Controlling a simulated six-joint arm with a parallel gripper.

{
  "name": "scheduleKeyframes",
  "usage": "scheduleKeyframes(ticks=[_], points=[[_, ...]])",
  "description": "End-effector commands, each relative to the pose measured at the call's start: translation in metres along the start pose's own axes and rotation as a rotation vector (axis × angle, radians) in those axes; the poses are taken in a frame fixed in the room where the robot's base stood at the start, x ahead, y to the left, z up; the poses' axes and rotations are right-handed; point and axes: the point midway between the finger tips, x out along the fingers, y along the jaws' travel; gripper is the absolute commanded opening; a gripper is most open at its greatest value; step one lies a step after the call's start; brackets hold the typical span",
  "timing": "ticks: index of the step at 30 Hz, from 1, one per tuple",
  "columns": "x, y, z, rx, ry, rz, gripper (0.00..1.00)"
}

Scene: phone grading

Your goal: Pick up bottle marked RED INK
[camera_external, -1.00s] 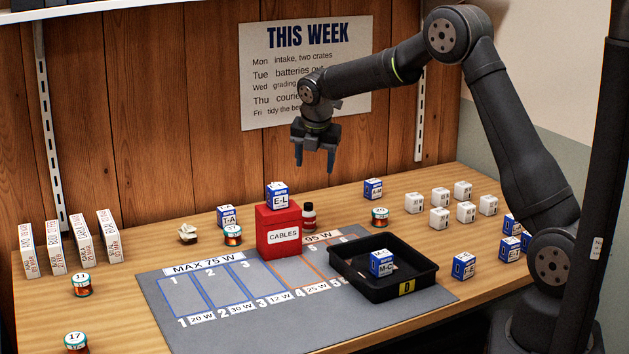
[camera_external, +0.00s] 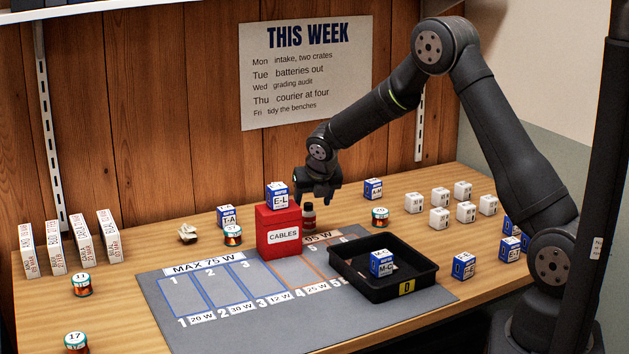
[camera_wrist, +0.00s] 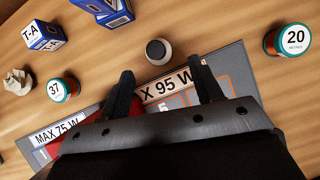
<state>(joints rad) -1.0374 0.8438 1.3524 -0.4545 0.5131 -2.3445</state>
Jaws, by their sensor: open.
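A small dark bottle with a reddish label (camera_external: 308,220) stands upright just right of the red CABLES box; the label's wording is too small to read. In the wrist view the bottle (camera_wrist: 158,50) shows from above, with a dark round cap, slightly beyond the fingertips and between their lines. My gripper (camera_external: 316,200) is open and empty, pointing down just above the bottle and partly overlapping its top in the external view. In the wrist view the two fingers of my gripper (camera_wrist: 161,68) are spread apart.
The red CABLES box (camera_external: 279,238) stands close left of the bottle with a blue E-L box (camera_external: 277,196) on top. A black tray (camera_external: 352,282) lies in front on the grey mat (camera_external: 215,327). Tape rolls (camera_external: 233,235) (camera_external: 380,217) stand left and right.

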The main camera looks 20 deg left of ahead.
Motion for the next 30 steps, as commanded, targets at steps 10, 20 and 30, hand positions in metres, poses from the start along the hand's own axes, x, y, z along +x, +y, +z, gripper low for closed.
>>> scheduleKeyframes(ticks=[10, 20, 30], points=[[0.027, 0.000, 0.000, 0.000, 0.000, 0.000, 0.59], [0.067, 0.002, 0.002, 0.000, -0.001, 0.000, 0.59], [0.070, 0.002, 0.002, 0.000, -0.002, 0.000, 0.51]])
